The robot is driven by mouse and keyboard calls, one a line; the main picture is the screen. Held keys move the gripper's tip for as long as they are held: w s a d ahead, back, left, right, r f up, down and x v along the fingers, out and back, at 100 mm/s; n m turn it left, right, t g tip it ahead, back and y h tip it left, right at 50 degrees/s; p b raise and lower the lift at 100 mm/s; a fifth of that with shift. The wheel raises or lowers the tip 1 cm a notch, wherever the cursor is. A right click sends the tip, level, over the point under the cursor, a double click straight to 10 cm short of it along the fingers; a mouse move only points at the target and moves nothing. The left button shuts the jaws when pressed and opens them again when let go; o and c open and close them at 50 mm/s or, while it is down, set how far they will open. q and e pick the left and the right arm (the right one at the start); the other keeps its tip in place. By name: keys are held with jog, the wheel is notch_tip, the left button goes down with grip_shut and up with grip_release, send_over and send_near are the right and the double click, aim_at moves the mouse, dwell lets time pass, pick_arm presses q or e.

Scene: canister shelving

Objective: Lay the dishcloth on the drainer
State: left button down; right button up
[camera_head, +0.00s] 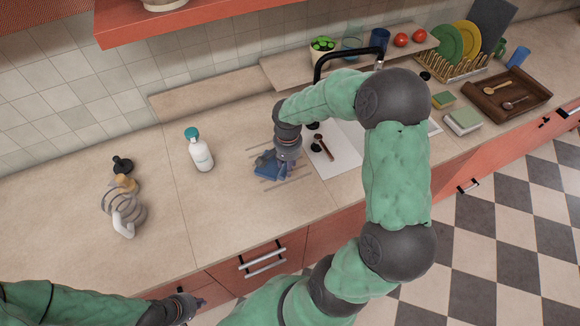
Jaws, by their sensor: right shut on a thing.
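The blue dishcloth (266,166) is bunched under my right gripper (284,163), which is shut on it. The cloth is at the grooved drainer (298,177), a set of thin parallel lines in the countertop left of the sink. The gripper points down and hides part of the cloth and the grooves. I cannot tell how much of the cloth touches the surface. My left gripper (196,303) is low in front of the counter's edge, away from the cloth; its fingers are too small to tell open from shut.
A white bottle with a teal cap (200,150) stands left of the drainer. The sink (335,150) with a black tap (349,51) is to the right, partly behind my arm. A wooden tray (508,96) is far right.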

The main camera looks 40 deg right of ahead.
jog(key=d+f, duration=0.1)
jog(key=w+d+f, duration=0.1)
jog(key=f, duration=0.1)
jog(key=w+d+f, duration=0.1)
jog(key=f, duration=0.1)
jog(key=shift+w+d+f, duration=0.15)
jog(key=shift+d, duration=0.1)
notch_tip(320, 180, down, 3)
jog(key=shift+w+d+f, duration=0.1)
jog(key=shift+f, duration=0.05)
jog(key=shift+f, duration=0.15)
jog(key=o, duration=1.1)
